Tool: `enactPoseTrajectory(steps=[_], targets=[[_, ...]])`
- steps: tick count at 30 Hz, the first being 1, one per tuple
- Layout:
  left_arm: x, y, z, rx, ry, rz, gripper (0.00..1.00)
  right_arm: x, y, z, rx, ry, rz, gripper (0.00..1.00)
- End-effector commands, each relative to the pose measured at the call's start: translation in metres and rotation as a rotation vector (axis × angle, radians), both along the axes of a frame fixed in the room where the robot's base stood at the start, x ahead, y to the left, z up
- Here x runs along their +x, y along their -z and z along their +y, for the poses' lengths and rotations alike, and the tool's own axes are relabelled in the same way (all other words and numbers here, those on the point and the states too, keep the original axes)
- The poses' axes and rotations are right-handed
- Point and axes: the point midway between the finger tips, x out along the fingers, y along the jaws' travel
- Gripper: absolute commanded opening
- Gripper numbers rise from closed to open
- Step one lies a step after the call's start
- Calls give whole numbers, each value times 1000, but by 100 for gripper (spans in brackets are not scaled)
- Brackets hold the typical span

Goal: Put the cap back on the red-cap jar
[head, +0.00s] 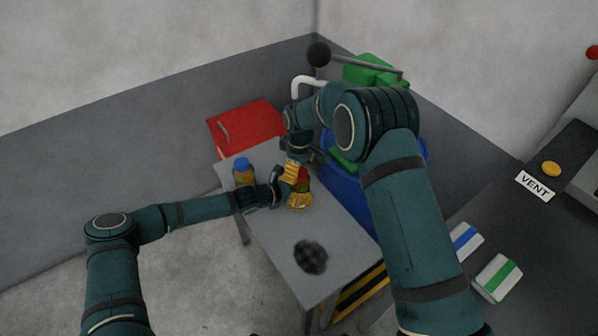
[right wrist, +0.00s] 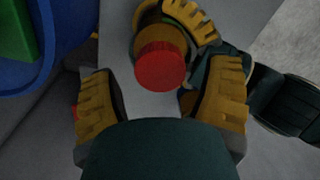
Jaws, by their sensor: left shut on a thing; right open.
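The red-cap jar, with an amber body (right wrist: 160,38), stands on the grey table. Its red cap (right wrist: 160,66) shows at the top of the jar in the right wrist view; I cannot tell whether it is fully seated. My left gripper (head: 284,188) is shut on the jar from the left side; one of its yellow fingers (right wrist: 196,20) shows beside the jar in the right wrist view. My right gripper (right wrist: 160,84) is open above, its two yellow fingers spread either side of the cap. In the head view the grippers partly hide the jar.
A blue-cap jar (head: 243,171) stands on the table (head: 268,237), left of the grippers. A dark checkered round thing (head: 311,257) lies near the table's front. A red box (head: 247,126) is behind. A blue bin (head: 350,193) stands to the right.

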Motion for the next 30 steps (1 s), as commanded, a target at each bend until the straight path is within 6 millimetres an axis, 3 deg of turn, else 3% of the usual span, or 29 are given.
enactPoseTrajectory(steps=[7,20,23,30], targets=[[0,0,0,0,-1,0,0,0,-29,0,0,-1,0,77],[0,0,0,0,0,0,0,-2,-29,0,2,-50,10,78],[0,0,0,0,0,0,0,-6,-27,2,6,-162,29,78],[0,0,0,0,0,0,0,-13,-34,5,26,-608,51,78]])
